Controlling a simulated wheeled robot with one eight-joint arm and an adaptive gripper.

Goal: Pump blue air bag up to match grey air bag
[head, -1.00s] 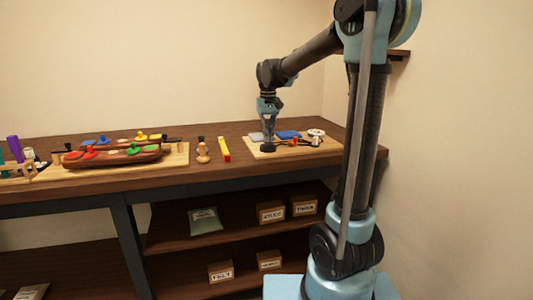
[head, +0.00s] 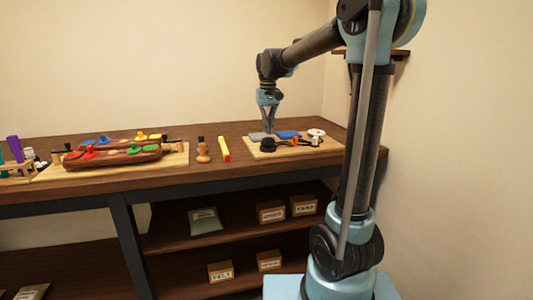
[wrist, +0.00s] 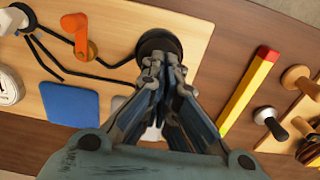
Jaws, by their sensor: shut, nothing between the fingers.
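The blue air bag (head: 288,134) lies on the light board, and the grey air bag (head: 257,136) lies left of it. In the wrist view the blue bag (wrist: 70,104) is clear, while the grey bag is mostly hidden by my gripper. The round black pump (head: 267,144) stands at the board's front left, with black hoses leading off. It also shows in the wrist view (wrist: 152,40). An orange lever (wrist: 80,38) sits on the hose line. My gripper (head: 268,130) is shut and empty, pointing down above the pump. I cannot judge the bags' heights exactly.
A yellow and red stick (head: 224,149) and wooden-handled tools (head: 203,150) lie left of the board. A white roll (wrist: 9,85) is on the board's far side. A tray of coloured pieces (head: 112,155) stands further left. The wall is close on the right.

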